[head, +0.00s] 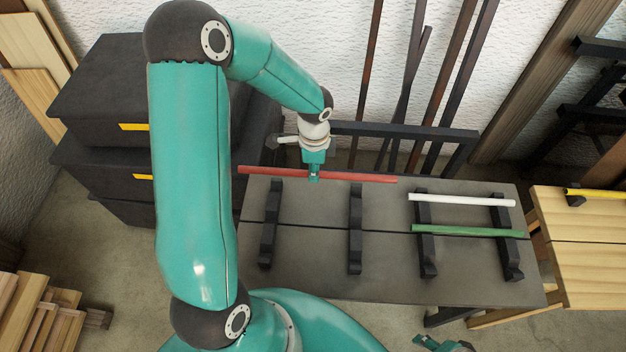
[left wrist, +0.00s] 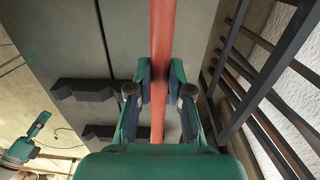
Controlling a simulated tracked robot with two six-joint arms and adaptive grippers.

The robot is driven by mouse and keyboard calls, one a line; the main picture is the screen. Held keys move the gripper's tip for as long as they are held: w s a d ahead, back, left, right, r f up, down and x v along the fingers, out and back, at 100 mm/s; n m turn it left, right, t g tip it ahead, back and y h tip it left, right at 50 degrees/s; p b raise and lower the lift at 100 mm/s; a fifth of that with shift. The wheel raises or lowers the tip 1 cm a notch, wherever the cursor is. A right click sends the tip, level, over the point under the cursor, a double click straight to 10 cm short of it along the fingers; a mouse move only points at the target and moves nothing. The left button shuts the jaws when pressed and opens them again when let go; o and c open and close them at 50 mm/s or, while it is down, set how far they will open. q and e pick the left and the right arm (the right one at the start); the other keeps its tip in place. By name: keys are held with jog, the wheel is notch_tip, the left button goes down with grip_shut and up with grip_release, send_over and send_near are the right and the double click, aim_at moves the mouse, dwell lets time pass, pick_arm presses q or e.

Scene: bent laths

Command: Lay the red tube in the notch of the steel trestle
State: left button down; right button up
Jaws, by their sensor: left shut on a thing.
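The red tube (head: 355,178) is long, thin and straight. My left gripper (head: 314,174) is shut on it near its middle; the tube also shows between the fingers in the left wrist view (left wrist: 162,40). The tube is roughly level over the back left edge of the grey trestle table (head: 310,275), which looks like the steel trestle. Two dark notched bars, one left (head: 269,230) and one right (head: 355,235), stand empty on its left half. The tube appears apart from them. A teal part at the bottom edge seems to be my right gripper (head: 440,344), mostly cut off.
A white tube (head: 460,200) and a green tube (head: 468,230) lie across the table's right pair of bars. A wooden table (head: 575,260) with a yellow tube (head: 600,193) stands right. Black boxes (head: 105,85) stand left; a dark rack (head: 400,130) stands behind.

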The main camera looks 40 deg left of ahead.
pick_arm(q)
jog(key=shift+f, duration=3)
jog(key=shift+f+b, duration=0.4)
jog(key=shift+b, duration=0.2)
jog(key=c, duration=1.1)
grip_release()
jog(key=shift+r, duration=0.1)
